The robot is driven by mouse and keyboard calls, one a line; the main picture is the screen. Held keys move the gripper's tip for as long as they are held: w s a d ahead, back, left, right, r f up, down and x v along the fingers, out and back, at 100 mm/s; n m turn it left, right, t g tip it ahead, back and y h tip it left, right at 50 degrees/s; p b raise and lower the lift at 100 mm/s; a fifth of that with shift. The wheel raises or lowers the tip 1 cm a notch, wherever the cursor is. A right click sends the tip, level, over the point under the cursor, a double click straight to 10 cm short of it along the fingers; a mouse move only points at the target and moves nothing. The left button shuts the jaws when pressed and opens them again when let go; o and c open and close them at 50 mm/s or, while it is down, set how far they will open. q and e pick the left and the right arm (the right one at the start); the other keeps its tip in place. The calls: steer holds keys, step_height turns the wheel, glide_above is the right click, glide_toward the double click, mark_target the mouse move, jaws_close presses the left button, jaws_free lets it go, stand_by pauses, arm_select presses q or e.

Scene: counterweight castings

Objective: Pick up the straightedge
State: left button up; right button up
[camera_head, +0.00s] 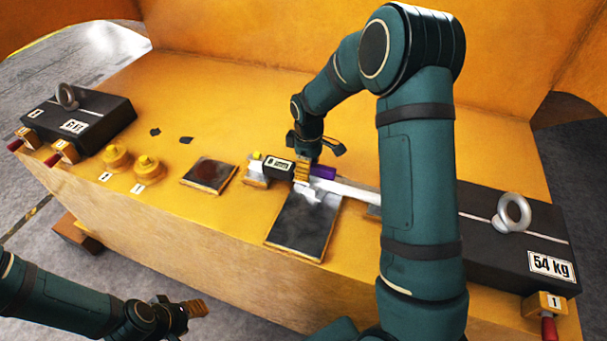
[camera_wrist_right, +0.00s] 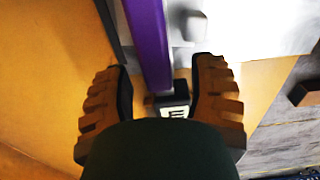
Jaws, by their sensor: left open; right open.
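A purple bar (camera_head: 322,172), which looks like the straightedge, lies on the yellow surface beside a grey metal plate (camera_head: 300,228). A pale strip (camera_head: 355,193) runs from it to the right, behind my right arm; I cannot tell if they are one piece. My right gripper (camera_head: 318,161) is over its left end, open. In the right wrist view the purple bar (camera_wrist_right: 148,40) reaches between the open, ridged fingers (camera_wrist_right: 160,75), with no clear grip on it. My left gripper (camera_head: 188,312) is open and empty, low at the left, away from the bar.
A small black labelled block (camera_head: 279,166) and a block with a yellow knob (camera_head: 256,172) stand just left of my right gripper. A dark square plate (camera_head: 209,174) and yellow knobbed weights (camera_head: 148,170) lie further left. Black castings with ring bolts stand left (camera_head: 85,118) and right (camera_head: 505,240).

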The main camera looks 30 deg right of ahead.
steer(key=shift+f, duration=0.35)
jaws_close()
steer(key=shift+r, duration=0.1)
step_height(320, 180, up, 10)
stand_by(0.6)
